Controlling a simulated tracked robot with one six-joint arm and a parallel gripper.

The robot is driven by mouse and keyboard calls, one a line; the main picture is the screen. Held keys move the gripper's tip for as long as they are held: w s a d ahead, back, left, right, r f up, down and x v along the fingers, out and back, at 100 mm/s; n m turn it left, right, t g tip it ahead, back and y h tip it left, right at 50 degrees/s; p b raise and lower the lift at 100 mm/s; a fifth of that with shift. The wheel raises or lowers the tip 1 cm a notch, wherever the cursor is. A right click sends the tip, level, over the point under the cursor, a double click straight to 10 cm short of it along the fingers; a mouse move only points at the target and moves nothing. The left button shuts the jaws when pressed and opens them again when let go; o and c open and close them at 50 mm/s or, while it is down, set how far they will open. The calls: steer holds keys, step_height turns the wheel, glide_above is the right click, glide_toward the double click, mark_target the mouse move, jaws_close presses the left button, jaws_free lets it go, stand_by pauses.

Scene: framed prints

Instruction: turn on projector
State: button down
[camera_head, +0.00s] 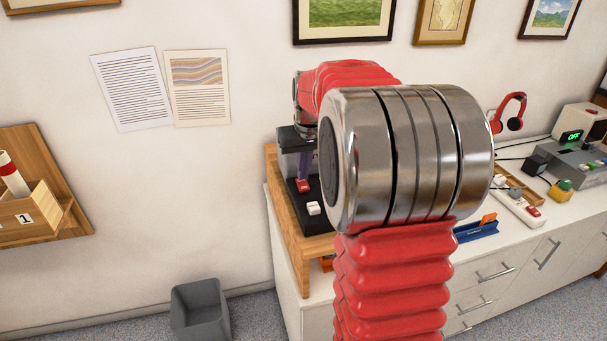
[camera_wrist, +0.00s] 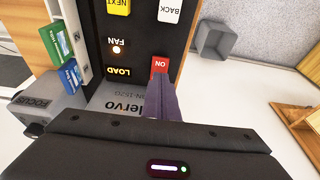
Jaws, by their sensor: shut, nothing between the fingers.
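The projector is a dark box with a black top on a wooden stand at the counter's left end in the head view (camera_head: 318,224). In the wrist view its black panel (camera_wrist: 137,45) has a red ON button (camera_wrist: 160,66), a yellow NEXT button (camera_wrist: 118,5) and a white BACK button (camera_wrist: 169,10). My gripper (camera_wrist: 168,82) has purple fingers, shut and empty, with the tips at the lower edge of the ON button. I cannot tell whether they touch it. My arm hides part of the projector in the head view.
A grey bin (camera_head: 200,309) stands on the floor to the left. A wooden wall shelf (camera_head: 45,185) is at far left.

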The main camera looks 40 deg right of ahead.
steer(key=s+v, duration=0.2)
steer(key=v, duration=1)
steer(key=shift+a+f, duration=0.2)
steer(key=shift+a, duration=0.15)
steer(key=s+a+f+n+t, duration=0.1)
steer(key=s+a+f, duration=0.2)
steer(key=s+a, duration=0.3)
steer(key=s+a+f+n, duration=0.1)
steer(key=s+a+f, duration=0.2)
steer(key=s+a, duration=0.3)
steer(key=s+a+f+n+t+y, duration=0.1)
steer(key=s+a+f, duration=0.2)
steer(key=s+a, duration=0.4)
steer(key=shift+a+f+n+t, duration=0.2)
steer(key=shift+a+n+t, duration=0.15)
steer(key=shift+a, duration=2.45)
